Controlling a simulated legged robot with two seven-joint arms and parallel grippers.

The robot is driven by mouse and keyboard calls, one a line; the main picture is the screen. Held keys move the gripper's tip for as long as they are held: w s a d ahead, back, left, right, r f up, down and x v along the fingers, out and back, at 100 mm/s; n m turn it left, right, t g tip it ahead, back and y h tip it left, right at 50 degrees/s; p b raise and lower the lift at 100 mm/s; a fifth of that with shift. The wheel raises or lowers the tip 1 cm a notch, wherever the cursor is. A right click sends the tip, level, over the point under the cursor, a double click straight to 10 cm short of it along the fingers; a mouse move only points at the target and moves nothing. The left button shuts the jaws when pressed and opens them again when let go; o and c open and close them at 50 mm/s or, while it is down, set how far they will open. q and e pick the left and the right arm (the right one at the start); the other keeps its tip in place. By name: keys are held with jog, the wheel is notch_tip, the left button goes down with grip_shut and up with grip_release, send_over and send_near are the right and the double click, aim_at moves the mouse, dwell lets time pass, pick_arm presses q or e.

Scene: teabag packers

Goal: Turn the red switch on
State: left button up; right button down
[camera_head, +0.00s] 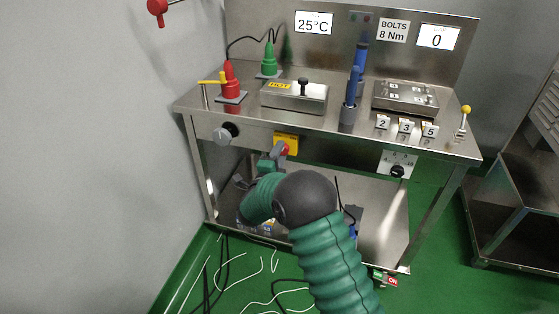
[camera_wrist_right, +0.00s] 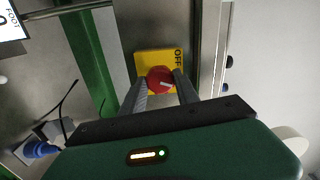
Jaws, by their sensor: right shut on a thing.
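The red switch (camera_wrist_right: 158,80) is a round red knob with a pale pointer mark on a yellow plate (camera_wrist_right: 147,57). The plate carries the word OFF along one edge in the right wrist view. In the head view the yellow plate (camera_head: 291,139) is on the front face of the steel table, and the knob is partly hidden. My right gripper (camera_head: 279,153) is at the plate, its fingers on either side of the knob and shut on it. My left gripper is not in view.
The steel table (camera_head: 250,122) holds red and green plugs, a lidded box (camera_head: 300,97), blue tools and number tags. A round grey knob (camera_head: 225,133) is left of the switch, and a black knob (camera_head: 397,171) is to its right. Cables lie on the green floor.

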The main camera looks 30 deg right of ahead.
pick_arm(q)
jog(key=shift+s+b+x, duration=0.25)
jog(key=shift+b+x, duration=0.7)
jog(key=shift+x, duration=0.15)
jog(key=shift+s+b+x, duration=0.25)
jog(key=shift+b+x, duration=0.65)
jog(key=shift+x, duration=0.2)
pick_arm(e)
jog(key=shift+d+m, duration=0.1)
jog(key=shift+m, duration=2.1)
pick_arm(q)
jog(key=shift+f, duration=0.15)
pick_arm(e)
jog(key=c, duration=0.9)
grip_release()
jog(key=shift+f, duration=0.1)
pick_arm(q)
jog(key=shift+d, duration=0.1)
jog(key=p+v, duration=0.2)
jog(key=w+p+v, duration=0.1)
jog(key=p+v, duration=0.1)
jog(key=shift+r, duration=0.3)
pick_arm(e)
jog(key=v, duration=1.6)
jog(key=shift+s+a, duration=0.2)
jog(key=shift+a, duration=0.15)
